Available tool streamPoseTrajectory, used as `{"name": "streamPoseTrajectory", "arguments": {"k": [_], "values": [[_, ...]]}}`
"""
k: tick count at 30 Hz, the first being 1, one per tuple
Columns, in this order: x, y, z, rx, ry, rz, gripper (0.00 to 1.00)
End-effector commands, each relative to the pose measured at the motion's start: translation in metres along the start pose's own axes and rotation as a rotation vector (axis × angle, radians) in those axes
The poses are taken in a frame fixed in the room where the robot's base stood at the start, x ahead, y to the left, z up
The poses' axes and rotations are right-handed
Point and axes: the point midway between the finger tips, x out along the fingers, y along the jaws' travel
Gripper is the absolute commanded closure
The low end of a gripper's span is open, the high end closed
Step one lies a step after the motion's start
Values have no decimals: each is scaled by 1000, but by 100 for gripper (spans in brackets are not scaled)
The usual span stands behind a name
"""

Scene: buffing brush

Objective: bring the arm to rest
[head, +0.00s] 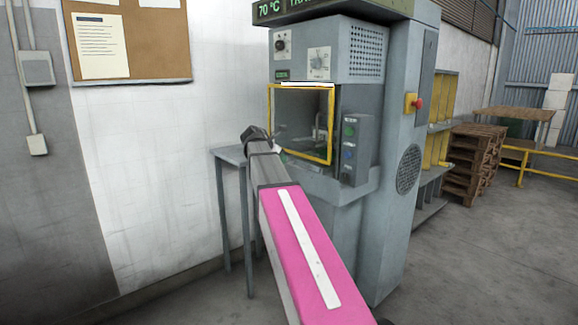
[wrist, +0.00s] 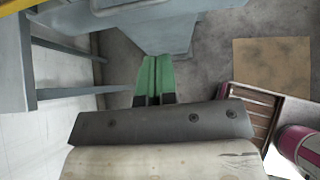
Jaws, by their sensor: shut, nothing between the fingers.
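My gripper (wrist: 154,80) shows in the wrist view as two green fingers side by side, shut with nothing between them. It points down past the grey machine's base toward the floor. In the head view my pink and grey arm reaches forward to the front of the grey machine (head: 398,135), left of its yellow-framed opening (head: 331,125). The fingers cannot be made out in the head view. No buffing brush can be made out in either view.
A small grey table (head: 228,155) stands by the wall, just left of the arm's end; it also shows in the wrist view (wrist: 30,62). A brown square (wrist: 271,82) lies on the floor. Stacked pallets (head: 474,160) stand far right. The right-hand floor is clear.

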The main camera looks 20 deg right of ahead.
Motion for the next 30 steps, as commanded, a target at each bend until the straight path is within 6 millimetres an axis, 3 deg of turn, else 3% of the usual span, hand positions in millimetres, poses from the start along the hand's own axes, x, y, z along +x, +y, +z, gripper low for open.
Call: {"name": "streamPoseTrajectory", "arguments": {"k": [6, 14, 17, 20, 30], "values": [[-25, 0, 0, 0, 0, 0, 100], [-26, -2, -9, 20, 12, 2, 100], [-15, -6, -34, 88, 50, 6, 100], [1, -13, -75, 211, 115, 7, 100], [46, -55, -233, 739, 379, -107, 100]]}}
